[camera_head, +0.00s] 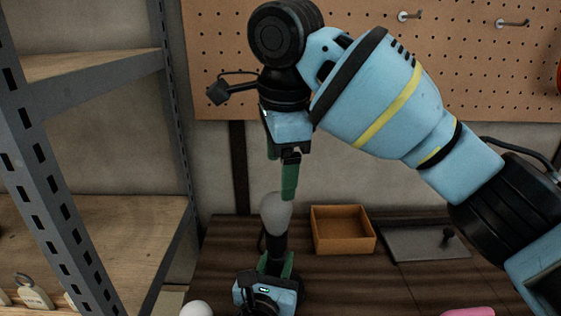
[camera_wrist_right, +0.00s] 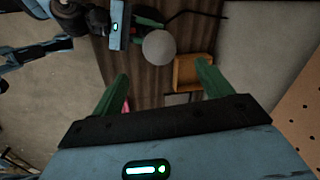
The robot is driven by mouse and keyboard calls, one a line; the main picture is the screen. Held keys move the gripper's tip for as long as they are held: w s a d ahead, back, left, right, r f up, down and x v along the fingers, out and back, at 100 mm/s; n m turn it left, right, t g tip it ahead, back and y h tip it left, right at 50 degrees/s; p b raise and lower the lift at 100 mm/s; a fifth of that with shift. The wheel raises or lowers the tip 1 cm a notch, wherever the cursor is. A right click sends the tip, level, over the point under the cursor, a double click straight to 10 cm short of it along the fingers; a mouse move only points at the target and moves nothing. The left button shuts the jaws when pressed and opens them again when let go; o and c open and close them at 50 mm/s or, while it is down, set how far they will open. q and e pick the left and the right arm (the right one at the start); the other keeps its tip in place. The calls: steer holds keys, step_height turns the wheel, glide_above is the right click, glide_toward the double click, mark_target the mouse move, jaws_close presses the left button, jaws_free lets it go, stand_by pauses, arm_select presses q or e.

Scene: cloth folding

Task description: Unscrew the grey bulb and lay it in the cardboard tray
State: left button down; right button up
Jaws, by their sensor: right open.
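The grey bulb (camera_head: 276,213) stands upright on top of a black lamp holder (camera_head: 277,245). It also shows in the right wrist view (camera_wrist_right: 159,46), beyond the fingertips. My right gripper (camera_head: 289,178) points down just above the bulb, its green fingers apart and empty in the wrist view (camera_wrist_right: 161,84). My left gripper (camera_head: 275,266) is low at the holder, with a green finger on each side of the black stem, apparently closed on it. The cardboard tray (camera_head: 343,251) sits on the table right of the bulb and looks empty.
A white round thing (camera_head: 196,309) and a pink thing (camera_head: 468,312) show at the bottom edge. A metal shelf (camera_head: 75,200) stands at left; a pegboard (camera_head: 480,70) with hooks is behind.

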steer(key=f, duration=0.4)
steer(key=w+f, duration=0.1)
steer(key=f, duration=0.3)
steer(key=w+f, duration=0.1)
steer(key=f, duration=0.2)
steer(key=shift+w+a+f, duration=0.15)
steer(key=shift+a+f, duration=0.05)
steer(key=shift+f, duration=0.2)
